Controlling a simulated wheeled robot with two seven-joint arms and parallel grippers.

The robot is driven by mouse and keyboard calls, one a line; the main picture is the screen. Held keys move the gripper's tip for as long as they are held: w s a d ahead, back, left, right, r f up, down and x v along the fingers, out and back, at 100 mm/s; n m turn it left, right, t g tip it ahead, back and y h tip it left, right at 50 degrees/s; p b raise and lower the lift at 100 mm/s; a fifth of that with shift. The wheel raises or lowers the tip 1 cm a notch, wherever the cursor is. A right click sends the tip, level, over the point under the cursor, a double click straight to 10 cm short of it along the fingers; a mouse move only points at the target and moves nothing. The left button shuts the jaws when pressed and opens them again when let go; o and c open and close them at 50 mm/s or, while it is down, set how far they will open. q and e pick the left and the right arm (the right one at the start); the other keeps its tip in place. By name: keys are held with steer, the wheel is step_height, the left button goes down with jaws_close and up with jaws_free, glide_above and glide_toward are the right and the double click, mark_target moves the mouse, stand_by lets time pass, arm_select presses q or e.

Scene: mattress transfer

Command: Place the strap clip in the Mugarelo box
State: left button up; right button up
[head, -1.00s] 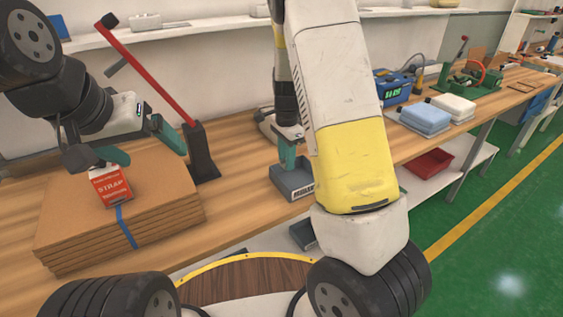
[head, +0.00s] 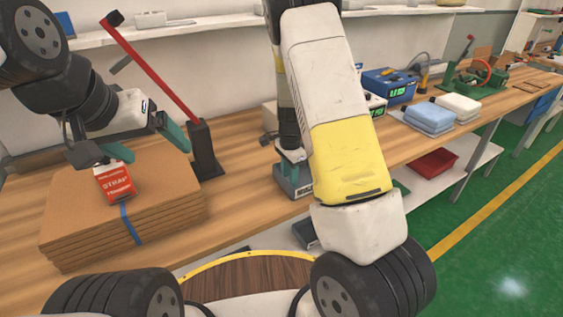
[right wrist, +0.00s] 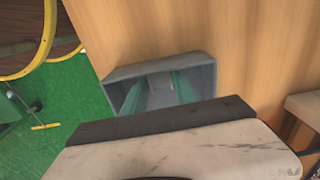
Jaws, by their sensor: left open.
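The Mugarelo box (head: 293,190) is a small grey open bin near the front edge of the bench, partly behind my right arm. In the right wrist view the same box (right wrist: 120,93) surrounds the teal fingers of my right gripper (right wrist: 161,84). Those fingers reach down into it and stand apart. A small pale grey shape (right wrist: 160,80) lies between them; I cannot tell whether it is the strap clip or touches them. My left gripper (head: 146,144) is open and empty above a cardboard stack, near a red and white STRAP carton.
The STRAP carton (head: 115,182) sits on the flat cardboard stack (head: 165,205), tied with a blue strap. A red-levered tool (head: 204,150) stands between stack and box. Blue device (head: 388,86), folded cloths (head: 430,117) and a red tray (head: 432,162) are right.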

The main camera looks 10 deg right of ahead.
steer(key=shift+o, duration=1.3)
steer(key=shift+r, duration=0.15)
step_height(320, 180, up, 12)
steer(key=s+r+n+t+y, duration=0.1)
steer(key=s+r+n+t, duration=0.2)
steer(key=s+r+n, duration=0.4)
steer(key=s+r+n+t+y, duration=0.1)
steer(key=s+r+n+t, duration=0.2)
steer(key=s+r+n, duration=0.4)
steer(key=s+r, duration=0.5)
steer(key=s, duration=0.4)
steer(key=shift+s+a+n, duration=0.3)
steer(key=shift+s+a, duration=0.1)
